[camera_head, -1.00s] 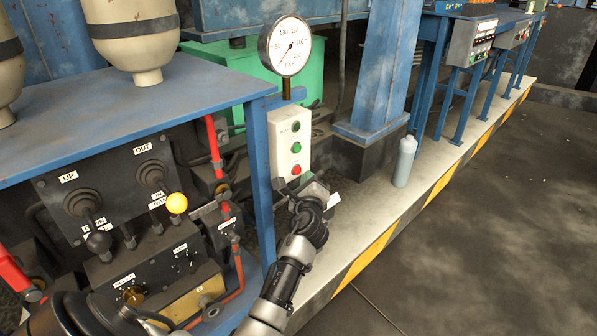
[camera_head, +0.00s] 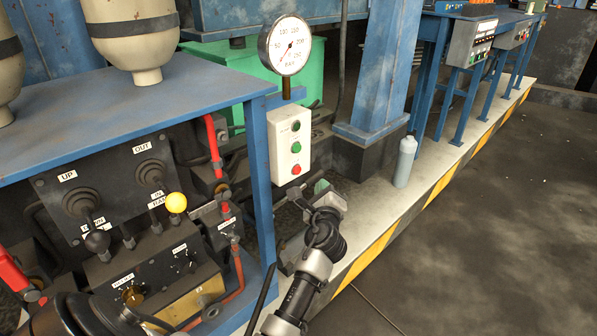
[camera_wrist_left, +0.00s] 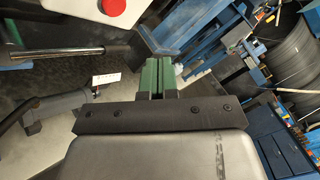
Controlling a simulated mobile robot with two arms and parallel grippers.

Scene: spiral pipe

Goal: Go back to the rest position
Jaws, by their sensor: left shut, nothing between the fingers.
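My left gripper (camera_head: 322,187) is in front of and below the white button box, with its arm coming up from the bottom edge. In the left wrist view its green fingers (camera_wrist_left: 153,80) are pressed together with nothing between them. The white button box (camera_head: 289,143) has a black, a green and a red button and hangs on the blue bench's right leg. The gripper is apart from the box. The red button (camera_wrist_left: 113,4) also shows at the top of the left wrist view. My right gripper is not in view.
A pressure gauge (camera_head: 285,46) stands above the box. A grey bottle (camera_head: 404,161) stands on the ledge. The floor at right is clear.

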